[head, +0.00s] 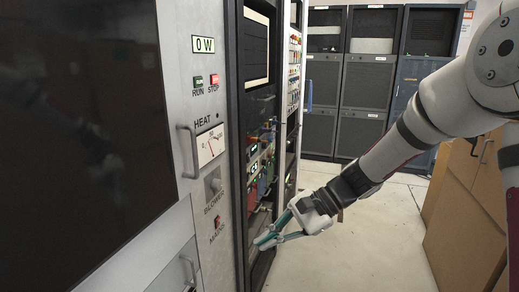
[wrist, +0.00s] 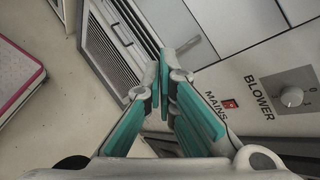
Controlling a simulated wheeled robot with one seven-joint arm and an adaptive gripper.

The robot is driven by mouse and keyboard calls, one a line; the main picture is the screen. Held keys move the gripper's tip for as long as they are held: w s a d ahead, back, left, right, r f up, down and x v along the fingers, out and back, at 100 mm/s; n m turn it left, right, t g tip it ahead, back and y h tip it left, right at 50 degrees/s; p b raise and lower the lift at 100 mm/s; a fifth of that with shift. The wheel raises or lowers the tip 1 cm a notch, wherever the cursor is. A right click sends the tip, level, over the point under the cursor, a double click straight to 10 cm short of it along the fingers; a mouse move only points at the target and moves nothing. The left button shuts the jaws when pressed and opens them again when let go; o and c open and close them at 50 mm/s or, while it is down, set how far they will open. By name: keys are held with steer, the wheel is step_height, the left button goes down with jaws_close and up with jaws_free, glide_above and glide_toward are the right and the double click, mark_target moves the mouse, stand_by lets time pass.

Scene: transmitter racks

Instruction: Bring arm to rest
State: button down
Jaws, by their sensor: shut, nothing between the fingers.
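My gripper (head: 262,241) is at the end of my arm, which reaches in from the right in the head view. The rack front (wrist: 215,25) lies behind and to the right of the fingers. I cannot tell whether the fingertips touch the rack.
The grey panel (head: 205,125) carries a blower switch (head: 214,185), a red mains switch (head: 218,222), a heat meter (head: 210,144) and a handle (head: 188,150). Dark cabinets (head: 368,90) stand at the back. Brown cabinets (head: 470,215) stand at right. The floor (head: 365,240) between is clear.

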steer(key=s+d+r+n+t+h+p, duration=0.1)
steer(key=s+d+r+n+h+p, duration=0.1)
steer(key=s+d+r, duration=0.3)
steer(key=s+d+r+n+t+h+p, duration=0.2)
steer(key=s+d+r+n+h, duration=0.2)
steer(key=s, duration=0.9)
steer(key=s+d+r+n+t+h+p, duration=0.2)
steer(key=s+d+r+n+h, duration=0.1)
steer(key=s+d+r, duration=0.3)
steer(key=s+d+h, duration=0.1)
steer(key=s+d, duration=0.1)
steer(key=s, duration=0.1)
steer(key=shift+d+r+n+h, duration=0.2)
steer(key=shift+r+n+h, duration=0.1)
steer(key=shift+h, duration=0.1)
